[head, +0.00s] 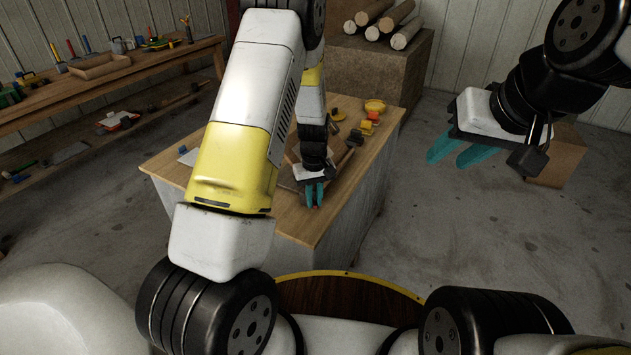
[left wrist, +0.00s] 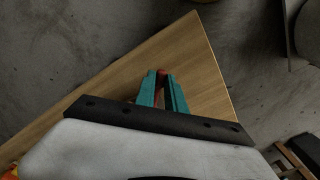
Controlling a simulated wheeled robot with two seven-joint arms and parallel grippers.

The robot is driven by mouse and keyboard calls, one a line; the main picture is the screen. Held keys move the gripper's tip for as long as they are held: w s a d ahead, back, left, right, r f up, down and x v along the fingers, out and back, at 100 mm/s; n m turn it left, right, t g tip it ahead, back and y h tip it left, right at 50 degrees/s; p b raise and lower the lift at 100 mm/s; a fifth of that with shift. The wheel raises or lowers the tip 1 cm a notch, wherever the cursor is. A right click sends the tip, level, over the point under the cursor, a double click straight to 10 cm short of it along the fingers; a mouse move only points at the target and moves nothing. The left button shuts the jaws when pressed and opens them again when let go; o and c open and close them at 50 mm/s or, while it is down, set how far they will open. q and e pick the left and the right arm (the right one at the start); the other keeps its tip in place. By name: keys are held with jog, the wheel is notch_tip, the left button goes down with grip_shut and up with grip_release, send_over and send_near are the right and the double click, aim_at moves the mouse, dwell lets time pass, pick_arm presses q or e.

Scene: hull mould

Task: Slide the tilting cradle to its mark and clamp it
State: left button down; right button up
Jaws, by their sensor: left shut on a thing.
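My left gripper (head: 314,196) is low over the near part of the wooden bench top (head: 300,222). In the left wrist view its teal fingers (left wrist: 162,90) are closed on a small red thing (left wrist: 162,72), mostly hidden between them. A brown wooden piece (head: 342,152), possibly part of the tilting cradle, shows just behind the left gripper; my arm covers most of it. I cannot make out the mark or the clamp. My right gripper (head: 450,158) hangs in the air right of the bench, its teal fingers apart and empty.
Small orange and yellow things (head: 366,125) lie at the bench's far right. A box (head: 558,155) stands on the floor behind my right gripper. Logs (head: 385,22) lie on a crate at the back. A shelf with tools (head: 110,75) runs along the left.

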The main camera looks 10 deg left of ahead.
pick_arm(q)
jog(key=shift+w+d+n, duration=0.35)
jog(key=shift+d+n, duration=0.15)
jog(key=shift+n, duration=0.4)
jog(key=shift+w+d+n, duration=0.3)
jog(key=shift+d+n, duration=0.15)
jog(key=shift+n, duration=0.45)
jog(key=c, duration=1.4)
grip_release()
notch_tip(320, 180, up, 8)
